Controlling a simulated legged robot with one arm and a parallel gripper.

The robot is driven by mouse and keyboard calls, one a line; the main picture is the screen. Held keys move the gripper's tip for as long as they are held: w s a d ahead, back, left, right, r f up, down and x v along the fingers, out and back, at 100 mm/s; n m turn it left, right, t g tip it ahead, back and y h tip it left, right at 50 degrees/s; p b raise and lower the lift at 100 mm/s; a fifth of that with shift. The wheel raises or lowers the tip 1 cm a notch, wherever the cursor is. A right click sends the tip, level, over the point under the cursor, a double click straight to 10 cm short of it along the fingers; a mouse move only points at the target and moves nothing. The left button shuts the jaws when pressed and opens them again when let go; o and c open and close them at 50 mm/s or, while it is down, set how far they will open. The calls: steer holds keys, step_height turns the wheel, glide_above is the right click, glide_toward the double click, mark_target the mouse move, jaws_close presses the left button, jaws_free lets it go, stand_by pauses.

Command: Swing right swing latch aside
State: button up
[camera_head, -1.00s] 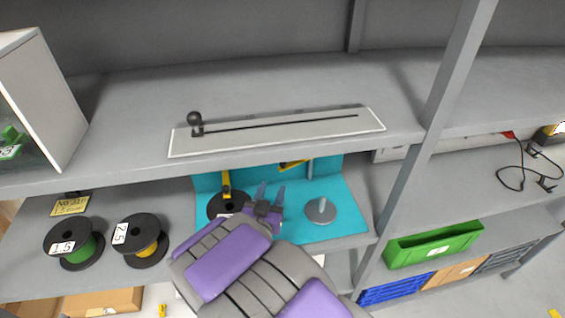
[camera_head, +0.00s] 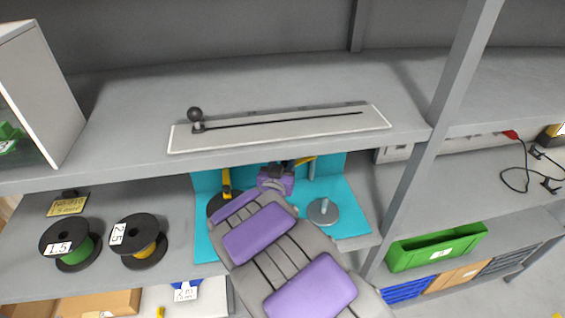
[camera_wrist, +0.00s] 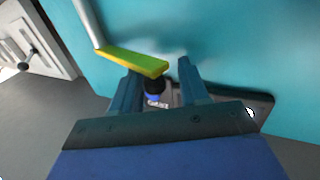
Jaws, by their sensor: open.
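The right swing latch (camera_head: 305,160) is a yellow bar, partly hidden behind my gripper in the head view. In the wrist view the latch (camera_wrist: 137,61) is a yellow-green bar running from a grey post at upper left. Its free end lies by the gap between my fingertips, above a dark knob. My gripper (camera_wrist: 157,80) is open, its two fingers pointing toward the teal back panel. In the head view my gripper (camera_head: 289,165) is under the upper shelf, between the two latches. I cannot tell whether a finger touches the bar.
The left yellow latch (camera_head: 226,182) stands over a dark reel. A grey disc with a spindle (camera_head: 323,212) sits on the teal mat at right. The upper shelf edge (camera_head: 300,146) is close above my gripper. Green (camera_head: 68,247) and yellow (camera_head: 146,246) reels stand at left.

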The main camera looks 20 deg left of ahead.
steer(key=shift+d, duration=0.2)
steer(key=shift+d+r, duration=0.1)
steer(key=shift+d, duration=0.05)
steer(key=c, duration=0.3)
jaws_close()
